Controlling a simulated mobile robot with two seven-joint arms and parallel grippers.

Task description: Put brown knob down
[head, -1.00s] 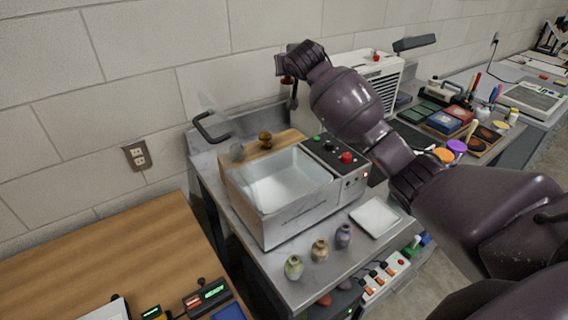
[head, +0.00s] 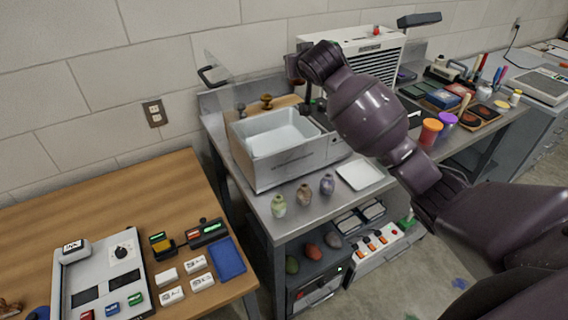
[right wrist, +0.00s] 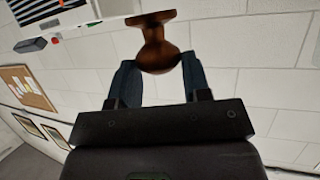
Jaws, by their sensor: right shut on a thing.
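A brown knob (right wrist: 158,45) with a flared end sits between the two fingers of my right gripper (right wrist: 158,75) in the right wrist view. The gripper is shut on it. In the head view my right gripper (head: 301,85) is partly hidden by its own wrist, above the back right of the white basin. A reddish-brown bit (head: 292,66) shows beside it, too small to make out. Another brown knob (head: 266,101) stands on the wooden board (head: 288,101) behind the basin. My left gripper is not in view.
The open basin (head: 292,165) stands on a metal bench (head: 285,233). A clear raised panel (head: 228,72) is behind. The wooden table (head: 100,198) has free room at its back.

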